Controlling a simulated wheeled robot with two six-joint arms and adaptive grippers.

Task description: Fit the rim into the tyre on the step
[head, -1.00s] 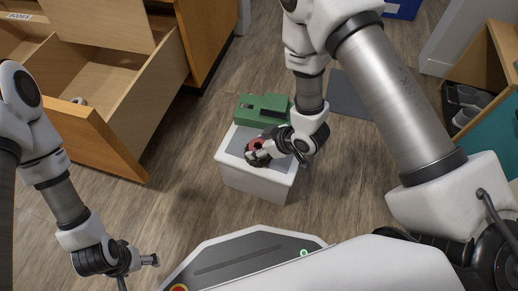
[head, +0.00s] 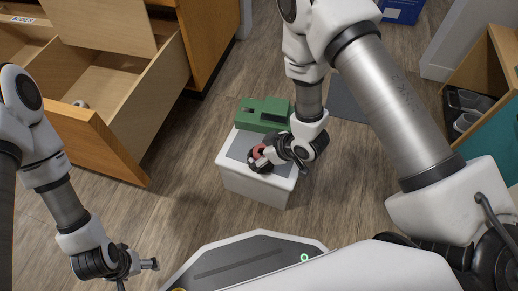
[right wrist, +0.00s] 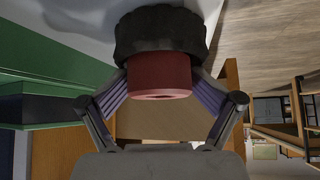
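The step (head: 238,178) is a white box with a grey top in the middle of the head view. The black tyre (head: 260,167) is on its top, partly hidden by my right gripper. My right gripper (head: 262,155) is shut on the red rim (head: 257,152). In the right wrist view the rim (right wrist: 160,75) sits between the two fingers, against the knobbly tyre (right wrist: 160,32) and roughly in line with it. How deep the rim is in the tyre is hidden. My left gripper (head: 138,275) is empty, fingers apart, at lower left.
A green block-like object (head: 262,114) stands at the back of the step. A shelf unit with cups (head: 465,120) is at right.

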